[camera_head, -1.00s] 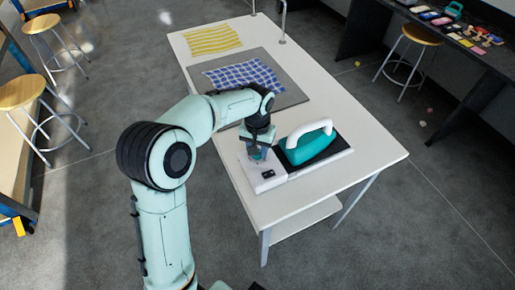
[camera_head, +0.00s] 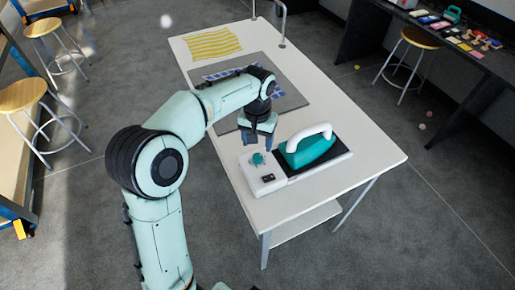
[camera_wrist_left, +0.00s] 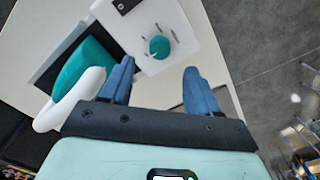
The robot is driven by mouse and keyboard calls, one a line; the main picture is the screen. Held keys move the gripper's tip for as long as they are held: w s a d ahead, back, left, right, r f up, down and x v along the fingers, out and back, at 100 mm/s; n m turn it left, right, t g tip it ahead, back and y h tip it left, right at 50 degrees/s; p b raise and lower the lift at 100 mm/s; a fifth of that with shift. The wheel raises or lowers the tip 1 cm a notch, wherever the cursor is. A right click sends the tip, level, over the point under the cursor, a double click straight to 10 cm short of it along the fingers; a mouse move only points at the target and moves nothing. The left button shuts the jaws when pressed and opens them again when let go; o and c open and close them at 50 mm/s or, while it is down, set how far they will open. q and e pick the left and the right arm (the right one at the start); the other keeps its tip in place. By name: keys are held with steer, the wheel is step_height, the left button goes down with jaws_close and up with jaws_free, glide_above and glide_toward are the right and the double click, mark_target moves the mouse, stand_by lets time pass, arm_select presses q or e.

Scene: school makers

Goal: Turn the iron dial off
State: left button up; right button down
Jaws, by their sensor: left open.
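The iron station (camera_head: 263,178) is a white box on the near part of the white table. Its round teal dial (camera_head: 258,158) is uncovered on top, with small dark marks around it in the left wrist view (camera_wrist_left: 159,46). The teal iron (camera_head: 308,150) with a white handle rests on a black pad beside the box. My left gripper (camera_head: 258,143) is above and just behind the dial, apart from it. In the left wrist view its blue fingers (camera_wrist_left: 158,75) are spread and empty, with the dial beyond them. My right gripper is not in view.
A grey mat (camera_head: 288,101) with a blue checked cloth (camera_head: 274,88) lies behind the iron, partly hidden by my left arm. A yellow striped cloth (camera_head: 213,42) lies at the table's far end. Stools (camera_head: 21,97) stand at the left. The table's front right is clear.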

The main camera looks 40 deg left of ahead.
arm_select(q)
step_height(320, 180, up, 7)
steer(key=p, duration=0.1)
stand_by(0.7)
